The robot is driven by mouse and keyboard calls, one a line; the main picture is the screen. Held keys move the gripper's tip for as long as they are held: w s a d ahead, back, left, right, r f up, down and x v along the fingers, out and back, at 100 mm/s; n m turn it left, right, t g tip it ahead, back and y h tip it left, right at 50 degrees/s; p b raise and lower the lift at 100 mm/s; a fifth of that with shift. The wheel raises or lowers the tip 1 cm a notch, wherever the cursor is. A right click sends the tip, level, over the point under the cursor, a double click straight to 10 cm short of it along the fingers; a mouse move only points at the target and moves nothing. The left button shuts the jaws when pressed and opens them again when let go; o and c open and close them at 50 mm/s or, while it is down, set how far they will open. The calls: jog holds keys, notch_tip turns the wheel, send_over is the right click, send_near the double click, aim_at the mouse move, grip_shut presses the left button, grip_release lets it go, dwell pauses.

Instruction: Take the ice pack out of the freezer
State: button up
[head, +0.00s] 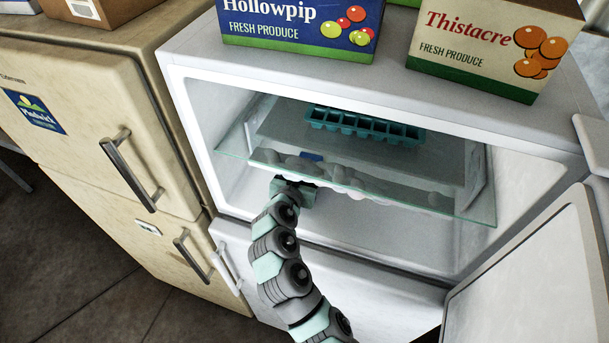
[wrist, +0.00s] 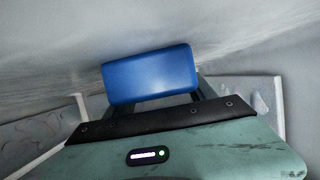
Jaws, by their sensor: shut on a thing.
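The ice pack is a blue block (wrist: 150,72) with rounded edges, between the fingers of my gripper (wrist: 158,98) in the wrist view. My gripper is shut on it. In the head view, my arm reaches into the open white freezer (head: 360,240), below its glass shelf. A small patch of the blue ice pack (head: 312,157) shows behind the shelf's front edge. My gripper's fingers are mostly hidden there. The freezer door (head: 530,270) stands open at the right.
A teal ice cube tray (head: 365,126) sits on the glass shelf (head: 470,207). Frost lumps lie along the compartment. Two produce boxes, Hollowpip (head: 300,28) and Thistacre (head: 490,50), stand on top. A closed cream fridge (head: 90,130) stands at left.

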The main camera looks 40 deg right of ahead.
jog(key=c, duration=0.9)
grip_shut()
jog(key=shift+r, duration=0.1)
